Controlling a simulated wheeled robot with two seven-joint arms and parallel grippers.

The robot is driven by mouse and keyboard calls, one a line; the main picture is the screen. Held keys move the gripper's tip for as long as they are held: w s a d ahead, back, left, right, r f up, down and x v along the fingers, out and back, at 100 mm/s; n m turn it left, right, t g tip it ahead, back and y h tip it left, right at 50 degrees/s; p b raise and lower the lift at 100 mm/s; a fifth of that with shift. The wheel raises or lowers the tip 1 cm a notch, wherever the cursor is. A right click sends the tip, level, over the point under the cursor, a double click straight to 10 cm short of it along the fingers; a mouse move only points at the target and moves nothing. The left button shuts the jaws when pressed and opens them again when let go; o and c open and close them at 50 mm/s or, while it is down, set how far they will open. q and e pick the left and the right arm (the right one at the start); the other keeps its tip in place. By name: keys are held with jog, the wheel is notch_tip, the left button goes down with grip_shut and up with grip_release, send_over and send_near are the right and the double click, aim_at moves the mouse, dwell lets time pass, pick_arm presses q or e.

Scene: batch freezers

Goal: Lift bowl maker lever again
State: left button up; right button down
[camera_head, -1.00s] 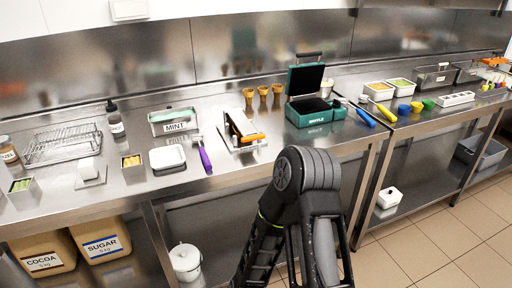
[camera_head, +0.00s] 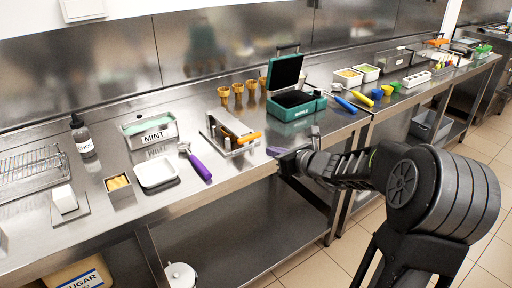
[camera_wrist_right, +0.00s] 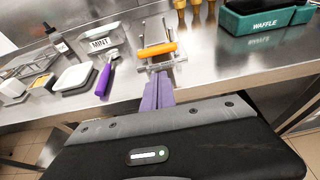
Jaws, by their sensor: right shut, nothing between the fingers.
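The bowl maker (camera_head: 222,131) is a small metal device on the steel counter, with an orange-handled lever (camera_head: 248,138) at its front right. In the right wrist view the orange lever handle (camera_wrist_right: 158,50) lies roughly level across the device, just beyond my fingertips. My right gripper (camera_head: 277,151) is at the counter's front edge, right of and nearer than the bowl maker. Its purple fingers (camera_wrist_right: 158,92) are together, empty, point toward the device and appear apart from the lever. My left gripper is not in view.
A green waffle maker (camera_head: 294,105) stands open to the right, behind my right gripper. A purple-handled scoop (camera_head: 198,166), a white tray (camera_head: 156,172) and a mint tub (camera_head: 150,133) lie to the left. Several golden cones (camera_head: 238,94) stand behind. Some bare counter lies in front.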

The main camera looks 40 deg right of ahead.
jog(key=p+x, duration=0.1)
jog(key=x, duration=0.9)
jog(key=shift+s, duration=0.1)
dwell(0.3)
